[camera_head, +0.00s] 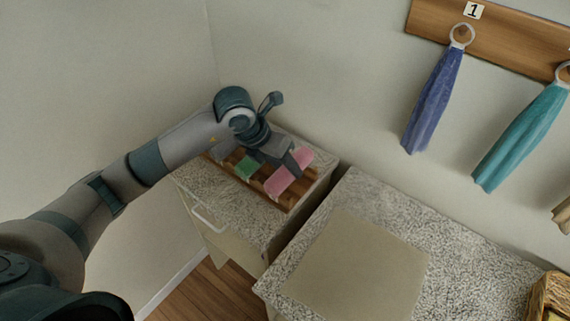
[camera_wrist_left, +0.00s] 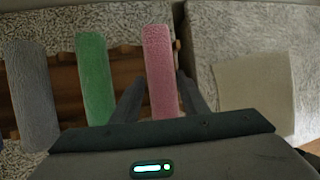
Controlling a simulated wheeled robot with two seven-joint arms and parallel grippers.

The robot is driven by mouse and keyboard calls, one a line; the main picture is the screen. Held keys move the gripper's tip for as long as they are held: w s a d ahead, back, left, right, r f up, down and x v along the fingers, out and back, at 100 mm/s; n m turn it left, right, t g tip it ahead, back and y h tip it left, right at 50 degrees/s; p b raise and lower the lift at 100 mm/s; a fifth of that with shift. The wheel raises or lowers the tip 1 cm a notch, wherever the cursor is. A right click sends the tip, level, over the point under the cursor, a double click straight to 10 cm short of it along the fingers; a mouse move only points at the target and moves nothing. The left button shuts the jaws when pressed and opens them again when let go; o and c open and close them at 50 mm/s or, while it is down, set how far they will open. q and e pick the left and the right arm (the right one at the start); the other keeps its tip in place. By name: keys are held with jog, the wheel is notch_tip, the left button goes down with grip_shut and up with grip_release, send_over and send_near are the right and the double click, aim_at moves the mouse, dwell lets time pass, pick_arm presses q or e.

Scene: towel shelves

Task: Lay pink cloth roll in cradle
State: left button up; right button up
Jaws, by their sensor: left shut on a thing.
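The pink cloth roll (camera_head: 302,158) is at the right end of the brown wooden cradle (camera_head: 296,204) on the speckled cabinet top. My left gripper (camera_head: 284,166) is over the roll's middle, shut on it. In the left wrist view the pink roll (camera_wrist_left: 161,65) lies between my two fingers (camera_wrist_left: 160,98), roughly parallel to the green roll. Whether it rests in the cradle or hangs just above it, I cannot tell. The fingers hide part of the roll. My right gripper is not in view.
A green roll (camera_head: 246,167) lies in the cradle, left of the pink one. A grey roll (camera_wrist_left: 31,92) lies farther left. A second speckled counter (camera_head: 450,262) with a beige mat (camera_head: 358,268) stands right. Blue (camera_head: 432,105) and teal (camera_head: 520,138) towels hang above.

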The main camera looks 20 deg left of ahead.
pick_arm(q)
jog(key=shift+f+b, duration=0.35)
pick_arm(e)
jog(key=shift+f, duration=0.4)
pick_arm(q)
jog(key=shift+f, duration=0.1)
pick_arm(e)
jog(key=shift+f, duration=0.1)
pick_arm(q)
jog(key=o, duration=1.1)
jog(key=shift+c, duration=0.2)
jog(key=shift+r, duration=0.2)
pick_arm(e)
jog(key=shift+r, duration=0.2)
pick_arm(q)
jog(key=shift+r+p, duration=0.45)
jog(key=shift+p, duration=0.2)
jog(key=b+v, duration=0.3)
jog(key=v, duration=0.8)
jog(key=shift+s+a+r, duration=0.15)
jog(key=shift+a+r, duration=0.1)
jog(key=shift+r, duration=0.05)
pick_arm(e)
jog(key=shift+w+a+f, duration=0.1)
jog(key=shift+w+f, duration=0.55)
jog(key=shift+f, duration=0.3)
